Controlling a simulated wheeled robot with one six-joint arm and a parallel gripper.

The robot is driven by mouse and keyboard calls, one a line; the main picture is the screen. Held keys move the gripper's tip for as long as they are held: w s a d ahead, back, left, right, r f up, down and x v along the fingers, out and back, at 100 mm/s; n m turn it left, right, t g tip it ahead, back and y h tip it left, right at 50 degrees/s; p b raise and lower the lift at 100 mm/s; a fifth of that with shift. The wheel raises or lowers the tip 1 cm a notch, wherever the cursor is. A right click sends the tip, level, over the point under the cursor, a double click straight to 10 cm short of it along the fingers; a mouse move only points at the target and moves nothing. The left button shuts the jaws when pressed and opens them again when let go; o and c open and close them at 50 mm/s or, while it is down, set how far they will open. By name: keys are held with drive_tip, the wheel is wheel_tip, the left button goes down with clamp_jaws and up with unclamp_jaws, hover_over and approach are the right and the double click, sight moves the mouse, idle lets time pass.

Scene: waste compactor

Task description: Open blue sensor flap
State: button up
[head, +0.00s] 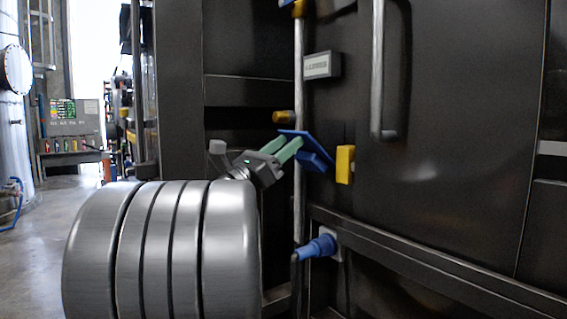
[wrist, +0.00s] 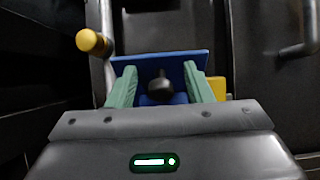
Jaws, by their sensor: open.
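The blue sensor flap (head: 309,147) is a flat blue plate on the dark machine front, tilted away from upright in the head view. A blue block (head: 313,162) sits just below it. My gripper (head: 289,150) has green fingers and reaches the flap from the left. In the wrist view the flap (wrist: 160,67) spans across just beyond the fingertips. My gripper (wrist: 160,84) is open there, with a finger on each side of a black knob (wrist: 160,87) in front of the blue part. Whether the fingers touch the flap I cannot tell.
A yellow block (head: 345,165) is right of the flap. A yellow cylinder (head: 284,117) is to its upper left, near a vertical metal pipe (head: 299,60). A door handle (head: 377,75) is at upper right. A blue connector (head: 318,247) sticks out below.

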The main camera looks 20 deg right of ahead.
drive_tip(key=shift+r, duration=0.45)
